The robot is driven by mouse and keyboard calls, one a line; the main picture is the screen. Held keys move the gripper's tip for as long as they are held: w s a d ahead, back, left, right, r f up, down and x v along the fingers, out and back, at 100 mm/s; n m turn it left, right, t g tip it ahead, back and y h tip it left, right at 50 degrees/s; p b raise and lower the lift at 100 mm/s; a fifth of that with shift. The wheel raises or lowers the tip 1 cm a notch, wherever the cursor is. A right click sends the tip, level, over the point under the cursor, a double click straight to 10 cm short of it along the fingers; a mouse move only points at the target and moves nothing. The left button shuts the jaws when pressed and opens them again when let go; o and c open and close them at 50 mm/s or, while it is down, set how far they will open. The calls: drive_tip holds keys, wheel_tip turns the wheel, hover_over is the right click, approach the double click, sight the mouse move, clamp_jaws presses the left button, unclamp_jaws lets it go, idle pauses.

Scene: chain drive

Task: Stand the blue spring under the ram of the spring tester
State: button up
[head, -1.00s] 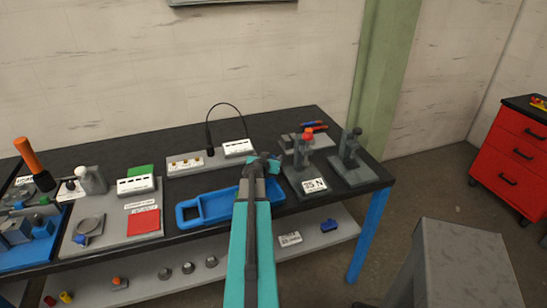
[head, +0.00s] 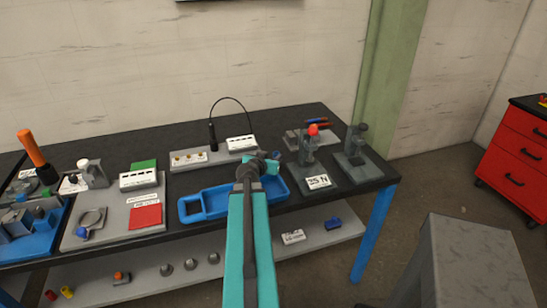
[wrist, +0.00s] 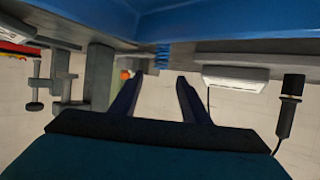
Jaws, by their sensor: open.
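The spring tester is a grey stand (head: 307,150) with a red knob on top and a "25 N" readout (head: 318,182) in front, at the right of the bench. In the wrist view, which looks upside down, a small ribbed blue piece, which looks like the blue spring (wrist: 163,55), shows beyond the gap between my fingertips. It appears close to the blue tray (wrist: 220,25); I cannot make it out in the head view. My gripper (wrist: 160,76) is open and empty. In the head view my arm ends over the tray, left of the tester, with the fingers hard to see.
A second grey press (head: 355,148) stands right of the tester. Blue and red pieces (head: 317,122) lie behind it. The blue tray (head: 190,211) is partly behind my arm. A white-labelled block (head: 240,143) and a dark microphone-like stand (head: 212,135) are at the back.

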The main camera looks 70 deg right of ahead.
drive_tip(key=shift+a, duration=0.45)
drive_tip(key=shift+a+r+p, duration=0.25)
drive_tip(key=shift+r+p, duration=0.15)
drive_tip(key=shift+p, duration=0.05)
drive_tip(key=shift+a+r+p, duration=0.25)
drive_tip(key=shift+a+p, duration=0.45)
drive_tip(key=shift+w, duration=0.1)
drive_tip(key=shift+r+p, duration=0.1)
drive_tip(key=shift+p, duration=0.2)
